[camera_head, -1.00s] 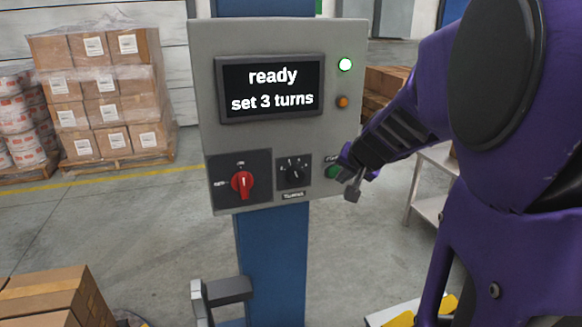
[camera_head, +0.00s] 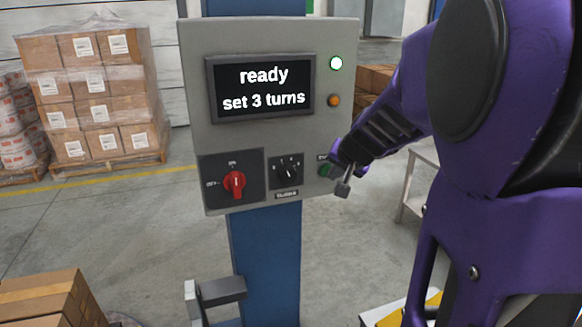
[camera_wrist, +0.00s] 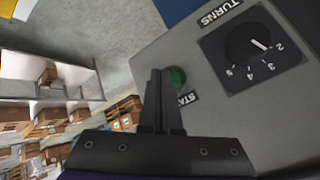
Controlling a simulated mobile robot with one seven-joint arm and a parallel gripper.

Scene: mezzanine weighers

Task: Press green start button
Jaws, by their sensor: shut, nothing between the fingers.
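The grey control panel (camera_head: 190,100) is mounted on a blue column. Its green start button (camera_head: 325,171) sits at the lower right, partly hidden by my gripper (camera_head: 337,180). In the wrist view the green button (camera_wrist: 177,78) shows just beside the tips of my gripper (camera_wrist: 160,75), above a label partly reading "STA". My gripper is shut and empty, its fingertips close to the button. I cannot tell whether they touch it. The screen (camera_head: 262,88) reads "ready, set 3 turns".
A red rotary switch (camera_head: 235,183) and a black turns dial (camera_head: 288,171) sit left of the button. A white lamp (camera_head: 336,63) is lit above an orange one (camera_head: 334,100). Wrapped pallet boxes (camera_head: 85,90) stand behind left. A grey bracket (camera_head: 220,291) juts out below.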

